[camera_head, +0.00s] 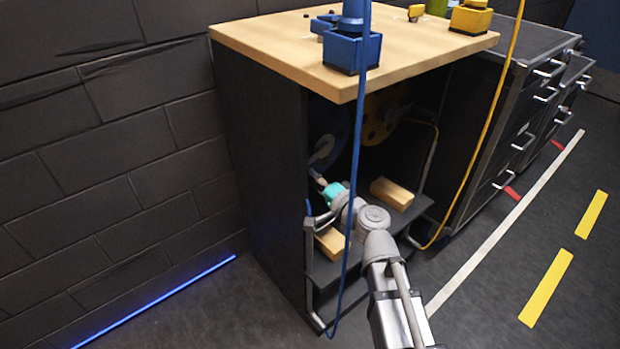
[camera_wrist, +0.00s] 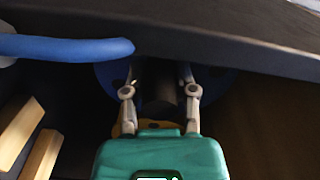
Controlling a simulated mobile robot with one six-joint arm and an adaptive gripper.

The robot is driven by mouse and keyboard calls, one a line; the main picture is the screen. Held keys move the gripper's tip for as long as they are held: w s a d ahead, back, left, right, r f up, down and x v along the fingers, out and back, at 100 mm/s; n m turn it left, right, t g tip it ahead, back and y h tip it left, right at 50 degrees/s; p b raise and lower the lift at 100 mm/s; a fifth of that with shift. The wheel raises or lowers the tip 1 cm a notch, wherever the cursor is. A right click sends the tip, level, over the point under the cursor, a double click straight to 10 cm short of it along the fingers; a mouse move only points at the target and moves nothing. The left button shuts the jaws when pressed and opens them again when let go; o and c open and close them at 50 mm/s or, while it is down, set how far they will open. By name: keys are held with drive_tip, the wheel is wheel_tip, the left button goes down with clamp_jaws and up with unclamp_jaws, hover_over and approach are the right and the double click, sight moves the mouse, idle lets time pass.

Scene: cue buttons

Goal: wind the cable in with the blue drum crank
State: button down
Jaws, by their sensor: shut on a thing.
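The blue drum (camera_head: 338,128) sits in shadow inside the open cabinet, at the left; parts of it also show behind my fingers in the wrist view (camera_wrist: 108,72). My gripper (camera_head: 316,176) reaches into the cabinet in front of this drum. In the wrist view my gripper (camera_wrist: 160,78) has its two fingers either side of a dark round crank handle (camera_wrist: 168,98), and it is shut on it. The blue cable (camera_head: 352,195) hangs from the blue block on the top, loops near the floor and runs back to the cabinet's left side. It crosses the wrist view (camera_wrist: 65,47) too.
A yellow drum (camera_head: 381,120) with a yellow cable (camera_head: 494,105) stands right of the blue one. Wooden blocks (camera_head: 392,193) lie on the low shelf near my arm. The wooden top (camera_head: 270,45) overhangs the opening. A drawer cabinet (camera_head: 520,110) stands at the right.

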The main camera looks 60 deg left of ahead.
drive_tip(key=shift+c, duration=2.4)
unclamp_jaws()
drive_tip(key=shift+d+r, duration=0.1)
drive_tip(key=shift+o, duration=0.4)
drive_tip(key=shift+s, duration=0.1)
drive_tip(key=w+d, duration=0.2)
drive_tip(key=d, duration=0.9)
drive_tip(key=shift+d, duration=0.4)
